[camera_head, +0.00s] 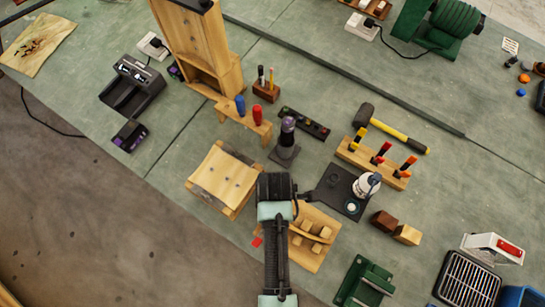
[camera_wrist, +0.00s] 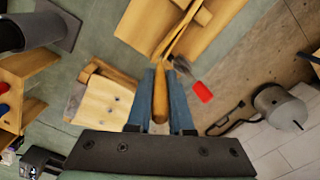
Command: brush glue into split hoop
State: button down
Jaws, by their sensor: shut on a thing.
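The split hoop (camera_wrist: 186,32) shows as thin curved wooden strips on a wooden board (camera_wrist: 140,20), just beyond the fingertips in the wrist view. Whether the brush touches the hoop cannot be told. In the head view the board (camera_head: 304,262) with small blocks lies partly behind my arm, and my wrist hides the fingers. A white pot (camera_head: 367,186), perhaps the glue pot, stands on a dark mat (camera_head: 333,200).
A small red-ended tool (camera_wrist: 202,91) lies beside the board. A wooden block stand (camera_head: 222,178) is left of my wrist and a dark upright holder (camera_head: 286,140) is behind it. A tool rack (camera_head: 376,163) and mallet (camera_head: 390,128) lie farther right.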

jog(key=shift+s+d, duration=0.1)
jog(key=shift+d, duration=0.2)
jog(key=shift+s+d+p, duration=0.15)
jog(key=shift+d+p, duration=0.2)
jog(key=shift+d, duration=0.15)
dwell(0.4)
jog(key=shift+s+d+p, duration=0.2)
jog(key=shift+d+p, duration=0.05)
jog(key=shift+p, duration=0.05)
jog(key=shift+w+a+r, duration=0.15)
jog(key=shift+w+a, duration=0.4)
jog(key=shift+w, duration=0.1)
dwell(0.5)
jog(key=shift+w+a, duration=0.25)
